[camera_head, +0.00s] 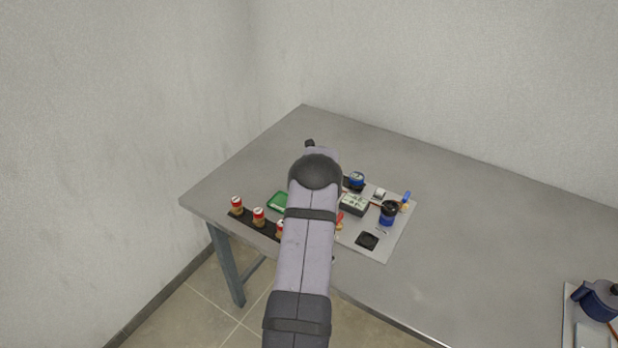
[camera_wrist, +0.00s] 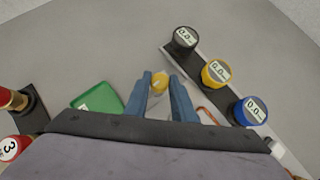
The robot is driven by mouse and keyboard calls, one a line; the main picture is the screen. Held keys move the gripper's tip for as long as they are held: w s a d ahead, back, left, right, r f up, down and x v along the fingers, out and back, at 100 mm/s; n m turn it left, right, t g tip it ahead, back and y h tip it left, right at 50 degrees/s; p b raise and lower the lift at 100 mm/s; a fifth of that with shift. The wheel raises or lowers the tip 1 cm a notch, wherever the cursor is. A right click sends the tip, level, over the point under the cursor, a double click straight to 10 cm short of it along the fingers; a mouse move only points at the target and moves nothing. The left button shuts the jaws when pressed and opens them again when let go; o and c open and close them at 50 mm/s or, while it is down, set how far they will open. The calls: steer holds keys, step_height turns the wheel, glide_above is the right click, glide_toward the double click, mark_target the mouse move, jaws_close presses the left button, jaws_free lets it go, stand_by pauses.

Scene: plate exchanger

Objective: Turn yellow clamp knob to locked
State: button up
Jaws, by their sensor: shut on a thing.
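The yellow clamp knob (camera_wrist: 160,82) shows as a small rounded yellow piece between the two blue fingers of my gripper (camera_wrist: 161,77) in the wrist view. The fingers are closed on its sides. Whether its angle is locked or unlocked cannot be told from these frames. In the head view my own arm covers the gripper and the knob.
A strip (camera_wrist: 208,75) with black, yellow and blue dials lies right of the gripper. A green tray (camera_wrist: 97,98) is at left, near red-capped containers (camera_wrist: 12,98).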

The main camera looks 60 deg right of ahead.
steer(key=n+y, duration=0.1)
steer(key=n+t, duration=0.1)
steer(key=shift+s+d+n+y, duration=0.15)
steer(key=shift+d+n+y, duration=0.05)
steer(key=shift+n+y, duration=0.2)
steer(key=shift+d+f+n+t+y+b, duration=0.15)
steer(key=shift+n+t+y+b, duration=0.5)
steer(key=shift+n, duration=0.35)
steer(key=shift+n+y+b, duration=0.3)
steer(key=shift+n+y, duration=0.05)
steer(key=shift+n, duration=0.05)
steer(key=shift+r, duration=0.2)
steer(key=o, duration=1.1)
steer(key=shift+c, duration=0.2)
steer(key=shift+s+b, duration=0.15)
steer(key=shift+b, duration=0.15)
